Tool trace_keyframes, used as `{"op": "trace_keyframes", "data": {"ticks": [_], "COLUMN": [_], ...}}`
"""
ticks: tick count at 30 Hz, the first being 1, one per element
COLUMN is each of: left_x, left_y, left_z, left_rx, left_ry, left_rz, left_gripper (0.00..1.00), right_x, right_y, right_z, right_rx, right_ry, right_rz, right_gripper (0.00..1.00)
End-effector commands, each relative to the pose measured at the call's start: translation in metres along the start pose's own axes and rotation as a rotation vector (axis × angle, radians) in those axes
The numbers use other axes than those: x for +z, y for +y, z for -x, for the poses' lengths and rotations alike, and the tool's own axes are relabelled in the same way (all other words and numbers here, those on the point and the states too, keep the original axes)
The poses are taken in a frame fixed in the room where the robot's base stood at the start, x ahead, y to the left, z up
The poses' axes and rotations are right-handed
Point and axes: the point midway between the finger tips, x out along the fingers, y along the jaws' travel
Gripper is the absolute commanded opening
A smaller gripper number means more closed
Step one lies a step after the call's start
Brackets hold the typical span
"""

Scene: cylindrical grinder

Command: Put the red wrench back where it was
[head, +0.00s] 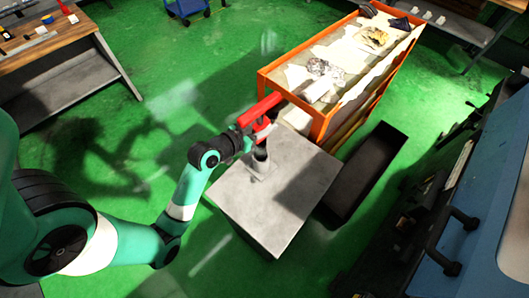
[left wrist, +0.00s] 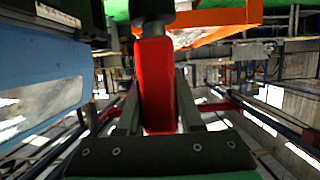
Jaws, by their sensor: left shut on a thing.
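The red wrench (head: 260,110) is held in my left gripper (head: 247,138), above the far left part of a grey block-like stand (head: 285,215). In the left wrist view, the red handle (left wrist: 156,85) runs lengthwise between the two dark fingers, which are shut on it. A dark cylindrical part (left wrist: 155,14) shows at the far end of the handle. A small grey post with a square base (head: 261,163) stands on the stand's top, just below the wrench. Whether wrench and post touch cannot be told. My right gripper is not in view.
An orange-framed bin cart (head: 318,122) with crumpled pieces stands close behind the wrench. A dark open trough (head: 368,172) lies right of the stand. A blue machine (head: 490,220) is at the right, a wooden workbench (head: 45,48) at the upper left. Green floor between is clear.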

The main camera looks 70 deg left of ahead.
Motion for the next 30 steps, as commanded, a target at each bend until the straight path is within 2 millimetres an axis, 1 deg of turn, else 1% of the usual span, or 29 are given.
{"op": "trace_keyframes", "data": {"ticks": [1, 3, 7, 9, 14, 16, 21, 22, 30], "left_x": [0.015, 0.033, 0.054, 0.059, 0.060, 0.067, 0.094, 0.096, 0.096], "left_y": [0.000, 0.000, 0.000, 0.000, 0.000, 0.000, 0.000, -0.001, -0.001], "left_z": [-0.005, -0.011, -0.019, -0.021, -0.022, -0.024, -0.033, -0.034, -0.034], "left_rx": [0.000, 0.000, -0.001, -0.001, -0.001, -0.001, -0.001, -0.001, -0.002], "left_ry": [0.000, 0.000, 0.004, 0.006, 0.007, 0.006, 0.004, 0.005, 0.007], "left_rz": [0.001, 0.001, 0.001, -0.001, -0.002, 0.000, 0.000, 0.000, -0.001], "left_gripper": [0.00, 0.00, 0.00, 0.00, 0.00, 0.00, 0.00, 0.00, 0.00], "right_x": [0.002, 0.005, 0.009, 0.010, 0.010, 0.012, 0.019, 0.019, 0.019], "right_y": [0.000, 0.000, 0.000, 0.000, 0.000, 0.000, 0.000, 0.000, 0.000], "right_z": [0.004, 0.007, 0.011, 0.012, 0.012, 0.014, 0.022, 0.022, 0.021], "right_rx": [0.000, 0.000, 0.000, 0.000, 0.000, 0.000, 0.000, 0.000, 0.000], "right_ry": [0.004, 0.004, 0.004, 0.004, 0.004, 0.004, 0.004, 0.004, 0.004], "right_rz": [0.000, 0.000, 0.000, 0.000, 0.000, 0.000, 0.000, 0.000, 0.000], "right_gripper": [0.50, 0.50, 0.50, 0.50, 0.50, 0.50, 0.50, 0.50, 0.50]}}
